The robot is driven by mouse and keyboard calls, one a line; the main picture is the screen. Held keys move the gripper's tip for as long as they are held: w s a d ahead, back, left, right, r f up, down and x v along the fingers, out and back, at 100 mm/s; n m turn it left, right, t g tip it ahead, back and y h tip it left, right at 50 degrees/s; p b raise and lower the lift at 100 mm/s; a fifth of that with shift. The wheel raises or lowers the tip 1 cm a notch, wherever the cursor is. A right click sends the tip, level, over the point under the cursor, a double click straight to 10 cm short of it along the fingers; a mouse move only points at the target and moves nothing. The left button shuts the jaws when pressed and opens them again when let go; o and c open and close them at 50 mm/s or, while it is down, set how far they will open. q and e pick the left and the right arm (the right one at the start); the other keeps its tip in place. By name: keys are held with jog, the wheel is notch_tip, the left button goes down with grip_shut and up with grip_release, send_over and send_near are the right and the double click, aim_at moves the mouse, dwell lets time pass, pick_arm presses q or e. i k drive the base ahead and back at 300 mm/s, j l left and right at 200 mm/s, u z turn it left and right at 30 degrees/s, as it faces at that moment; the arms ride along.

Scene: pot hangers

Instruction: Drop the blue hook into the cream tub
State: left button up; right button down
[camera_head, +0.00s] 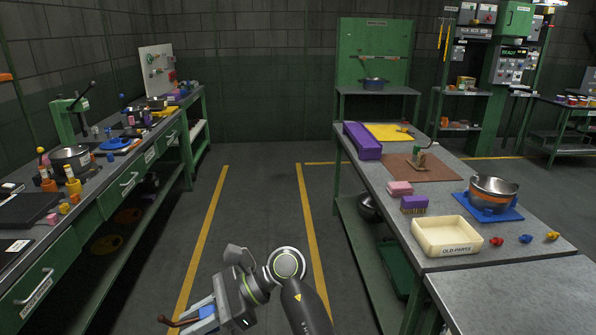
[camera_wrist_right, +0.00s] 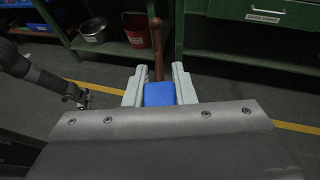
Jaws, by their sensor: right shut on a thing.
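The cream tub (camera_head: 446,236), labelled OLD-PARTS, stands open and looks empty near the front of the right bench. A small blue hook (camera_head: 526,239) lies on the bench to its right, between a red and a yellow one. My right gripper (camera_head: 196,314) is low over the aisle, well away from both, pointing left. It is shut on a blue block with a brown handle (camera_head: 207,311). In the right wrist view the block (camera_wrist_right: 159,94) sits between the fingers with the handle (camera_wrist_right: 157,45) pointing away. My left gripper is not seen.
The red hook (camera_head: 497,240) and yellow hook (camera_head: 552,236) flank the blue one. A steel pot (camera_head: 493,192) on a blue mat (camera_head: 514,212) stands behind them. A purple brush (camera_head: 414,204) and pink block (camera_head: 399,188) are behind the tub. A grey table (camera_head: 510,300) is in front.

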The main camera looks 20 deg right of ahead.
aim_at(435, 236)
jog(key=i+l+z, duration=0.15)
jog(key=i+z, duration=0.45)
jog(key=z, duration=0.15)
jog(key=i+z, duration=0.4)
jog(key=i+j+z, duration=0.1)
jog(key=z, duration=0.25)
jog(key=i+l+z, duration=0.15)
jog(key=i+z, duration=0.4)
jog(key=i, duration=0.25)
